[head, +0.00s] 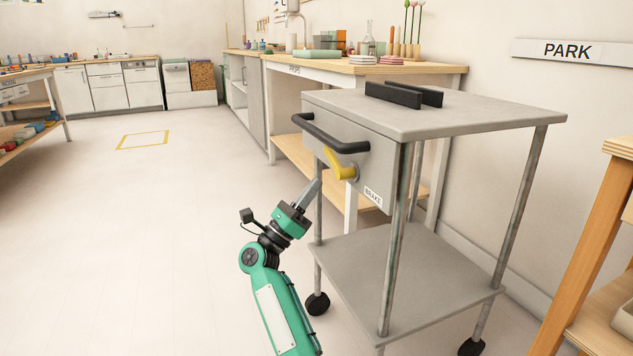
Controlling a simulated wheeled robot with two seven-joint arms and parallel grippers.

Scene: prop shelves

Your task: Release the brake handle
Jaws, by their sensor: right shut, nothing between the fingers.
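A yellow brake handle (338,164) sits on the front panel of a grey cart (455,118), above a white label reading "BRAKE" (373,196). The handle slants up and to the left from its pivot. My right gripper (316,184) is shut and empty. Its fingertips are just below and left of the yellow handle in the picture; I cannot tell whether they touch it. My left gripper is out of view.
A black push bar (330,138) crosses the cart's front above the brake handle. The cart has a lower shelf (420,275) and black casters (317,303). A wooden shelf (590,250) stands at right. The floor at left is clear around a yellow-outlined rectangle (142,140). A "PARK" sign (568,51) hangs on the wall.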

